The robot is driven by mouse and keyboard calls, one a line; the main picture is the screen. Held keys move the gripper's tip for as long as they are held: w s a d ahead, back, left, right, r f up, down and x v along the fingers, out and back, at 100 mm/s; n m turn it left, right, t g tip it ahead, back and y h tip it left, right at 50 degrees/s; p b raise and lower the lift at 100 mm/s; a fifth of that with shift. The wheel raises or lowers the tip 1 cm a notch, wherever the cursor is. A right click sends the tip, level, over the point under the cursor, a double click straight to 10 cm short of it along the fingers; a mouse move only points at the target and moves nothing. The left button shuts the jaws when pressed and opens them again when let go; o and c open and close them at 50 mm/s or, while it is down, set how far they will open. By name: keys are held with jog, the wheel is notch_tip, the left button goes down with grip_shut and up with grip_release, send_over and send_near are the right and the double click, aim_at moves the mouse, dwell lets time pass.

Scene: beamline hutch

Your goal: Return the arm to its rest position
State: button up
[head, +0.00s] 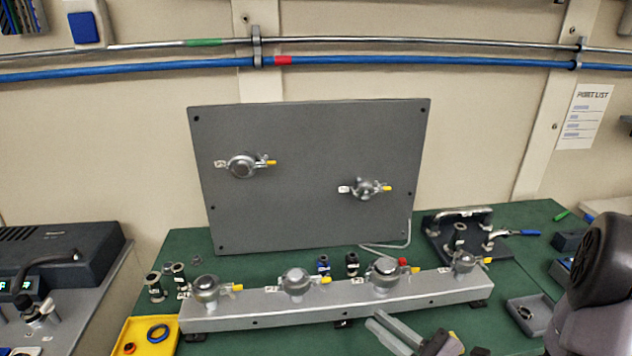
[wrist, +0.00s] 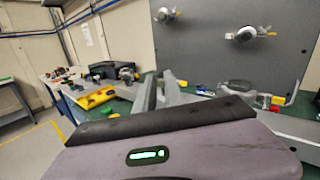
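My gripper (head: 377,322) shows at the bottom of the head view, in front of the grey valve rail (head: 335,308). Its two grey fingers point up and to the left, with a narrow gap between them. In the wrist view the fingers (wrist: 159,80) stand apart with nothing seen between them. Part of my arm fills the lower right of the head view. The rail carries several round metal valves with yellow tips, one of them a valve (head: 385,277) behind my gripper. The lower part of my gripper is cut off by the picture edge.
A grey upright panel (head: 310,220) with two valves stands behind the rail. A yellow tray (head: 135,334) with a blue ring is at left, a dark tray (head: 541,308) at right, close to my arm. A pipe fixture (head: 440,235) sits at the back right. Some green bench top is clear.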

jog(key=s+a+r+n+g+y+b, duration=0.1)
jog(key=s+a+r+n+g+y, duration=0.15)
jog(key=s+a+n+g, duration=0.4)
jog(key=s+a+f+n+g+h+b, duration=0.25)
jog(key=s+a+n+g+h, duration=0.25)
jog(key=s+a+n+g, duration=0.35)
jog(key=d+r+n+t+h+b, duration=0.1)
jog(key=d+r+n+t+h, duration=0.2)
jog(key=d+n+t+h, duration=0.3)
jog(key=shift+w+d+r+n+h, duration=0.3)
jog(key=shift+d+n+h, duration=0.4)
jog(key=shift+d, duration=0.55)
jog(key=shift+f, duration=0.1)
